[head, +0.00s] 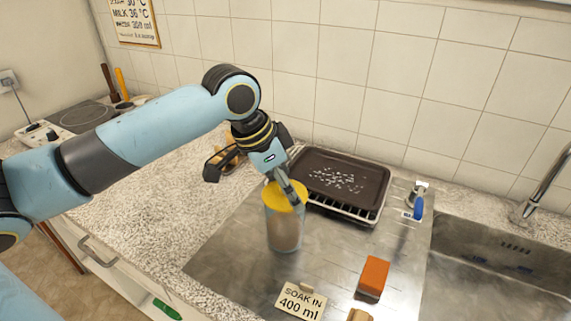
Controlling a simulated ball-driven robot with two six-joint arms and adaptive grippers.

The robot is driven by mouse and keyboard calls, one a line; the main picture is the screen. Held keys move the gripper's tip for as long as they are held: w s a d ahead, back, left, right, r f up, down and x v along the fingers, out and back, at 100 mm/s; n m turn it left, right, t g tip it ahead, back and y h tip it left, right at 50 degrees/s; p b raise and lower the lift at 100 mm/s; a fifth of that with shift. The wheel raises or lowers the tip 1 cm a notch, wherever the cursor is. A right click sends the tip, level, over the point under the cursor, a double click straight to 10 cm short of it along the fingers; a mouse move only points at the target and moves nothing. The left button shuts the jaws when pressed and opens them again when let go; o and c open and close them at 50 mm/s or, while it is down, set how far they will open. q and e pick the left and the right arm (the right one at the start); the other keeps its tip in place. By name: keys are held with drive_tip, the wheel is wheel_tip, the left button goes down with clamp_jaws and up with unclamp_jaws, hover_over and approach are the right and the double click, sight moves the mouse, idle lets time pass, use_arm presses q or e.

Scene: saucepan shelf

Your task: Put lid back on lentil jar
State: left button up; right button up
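The lentil jar (284,232) is a clear upright cylinder with brownish contents, standing on the steel drainboard. The yellow lid (283,196) is at the jar's mouth and looks roughly level. I cannot tell whether it is fully seated or held just above the rim. My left gripper (291,196) reaches down from above, with its fingers at the right part of the lid. The fingers overlap in this view, so their opening and any hold on the lid are unclear. My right gripper is not in view.
A dark tray (341,179) with scattered pale grains lies on a rack behind the jar. An orange sponge (374,275) and a "SOAK IN 400 ml" card (300,301) are in front. The sink (497,272) is at the right. Clear drainboard lies left of the jar.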

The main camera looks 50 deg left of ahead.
use_arm(q)
drive_tip(key=shift+p, duration=0.45)
idle(0.5)
drive_tip(key=o, duration=1)
drive_tip(key=shift+r, duration=0.1)
wheel_tip(320, 180, up, 3)
drive_tip(key=p, duration=0.3)
drive_tip(key=shift+r+p, duration=0.95)
drive_tip(key=shift+p, duration=0.1)
drive_tip(key=shift+r, duration=1)
